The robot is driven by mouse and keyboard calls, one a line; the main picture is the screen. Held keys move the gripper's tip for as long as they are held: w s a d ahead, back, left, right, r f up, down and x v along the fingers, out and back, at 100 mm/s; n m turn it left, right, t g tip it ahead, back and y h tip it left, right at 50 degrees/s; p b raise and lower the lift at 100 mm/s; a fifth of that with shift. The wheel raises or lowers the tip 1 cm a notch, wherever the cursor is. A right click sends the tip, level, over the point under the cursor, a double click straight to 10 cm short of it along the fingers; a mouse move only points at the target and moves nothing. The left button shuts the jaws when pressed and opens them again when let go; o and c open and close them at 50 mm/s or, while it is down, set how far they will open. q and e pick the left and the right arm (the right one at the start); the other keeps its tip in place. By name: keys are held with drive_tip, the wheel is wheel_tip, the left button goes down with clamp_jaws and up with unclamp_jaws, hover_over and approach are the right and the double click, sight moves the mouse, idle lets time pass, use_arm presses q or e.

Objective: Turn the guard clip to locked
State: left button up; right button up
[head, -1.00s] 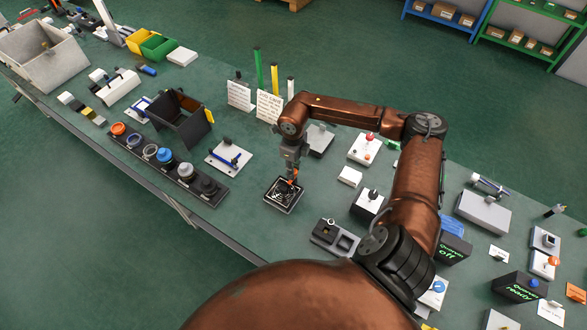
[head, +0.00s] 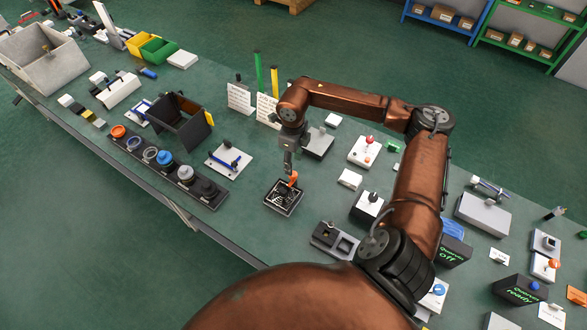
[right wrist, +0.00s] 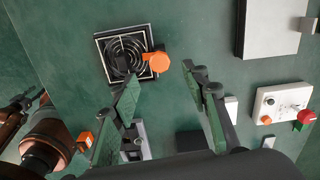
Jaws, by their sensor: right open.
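The guard clip (head: 293,178) is a small orange piece at the edge of a square black fan guard with a pale rim (head: 284,197). In the right wrist view the clip (right wrist: 158,62) shows a rounded orange head at the right edge of the round fan grille (right wrist: 122,56), with a short arm reaching onto it. My right gripper (head: 289,168) points down close by the clip. In the right wrist view its two green-padded fingers (right wrist: 160,76) are apart with nothing between them, and the clip lies just beyond the tips. My left gripper is not seen.
A white plate with a blue lever (head: 229,160) and a dark rail of round knobs (head: 170,167) lie left of the guard. A grey and black box (head: 334,240) and a black switch box (head: 367,205) stand right. Bare green bench surrounds the guard.

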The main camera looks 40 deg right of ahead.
wheel_tip(320, 180, up, 6)
drive_tip(key=shift+f, duration=0.15)
idle(0.6)
